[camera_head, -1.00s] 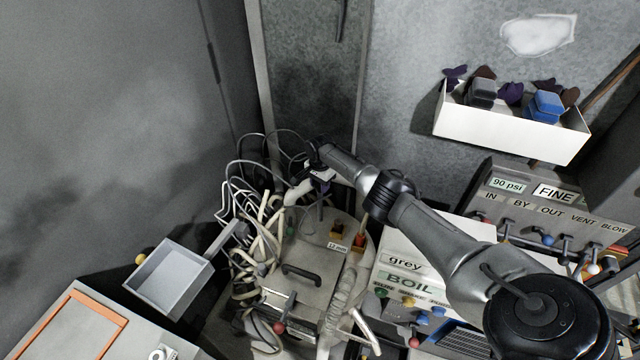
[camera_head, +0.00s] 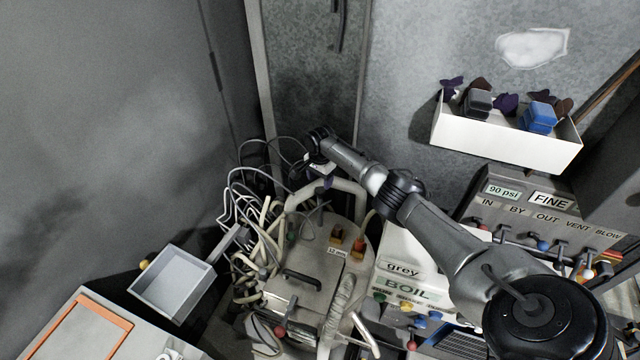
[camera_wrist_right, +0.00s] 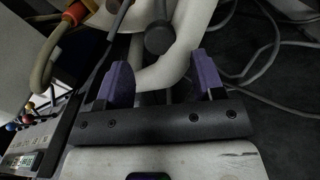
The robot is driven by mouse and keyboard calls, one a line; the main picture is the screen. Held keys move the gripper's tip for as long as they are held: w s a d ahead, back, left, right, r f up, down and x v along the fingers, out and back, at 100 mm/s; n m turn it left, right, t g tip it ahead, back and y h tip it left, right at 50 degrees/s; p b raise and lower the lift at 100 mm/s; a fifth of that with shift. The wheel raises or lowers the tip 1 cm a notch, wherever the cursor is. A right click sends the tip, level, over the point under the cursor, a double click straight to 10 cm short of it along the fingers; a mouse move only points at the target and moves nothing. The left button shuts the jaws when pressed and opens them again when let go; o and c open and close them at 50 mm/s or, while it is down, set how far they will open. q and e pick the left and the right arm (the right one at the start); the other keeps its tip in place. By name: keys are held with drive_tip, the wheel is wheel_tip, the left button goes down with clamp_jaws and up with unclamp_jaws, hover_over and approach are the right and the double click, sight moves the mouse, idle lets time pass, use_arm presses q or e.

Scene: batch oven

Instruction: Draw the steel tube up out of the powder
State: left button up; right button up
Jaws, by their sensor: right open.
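My right gripper (camera_head: 325,182) is over the back of the oven body, beside a thick white bent pipe (camera_head: 348,190). In the right wrist view the gripper (camera_wrist_right: 163,82) has its two purple fingers spread wide apart, with nothing clearly held. The white pipe (camera_wrist_right: 172,62) passes beyond and between the fingers in that view. A dark grey rod with a rounded end (camera_wrist_right: 158,38) shows just past the fingertips; I cannot tell whether it is the steel tube. I cannot make out any powder. My left gripper is not in view.
Tangled cables (camera_head: 240,195) crowd the left of the oven body (camera_head: 305,270). A grey open box (camera_head: 172,285) is at left. A labelled valve panel (camera_head: 545,205) and a white wall bin (camera_head: 505,135) are at right.

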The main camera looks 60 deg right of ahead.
wheel_tip(320, 180, up, 8)
drive_tip(key=p, duration=0.1)
drive_tip(key=shift+f, duration=0.2)
idle(0.7)
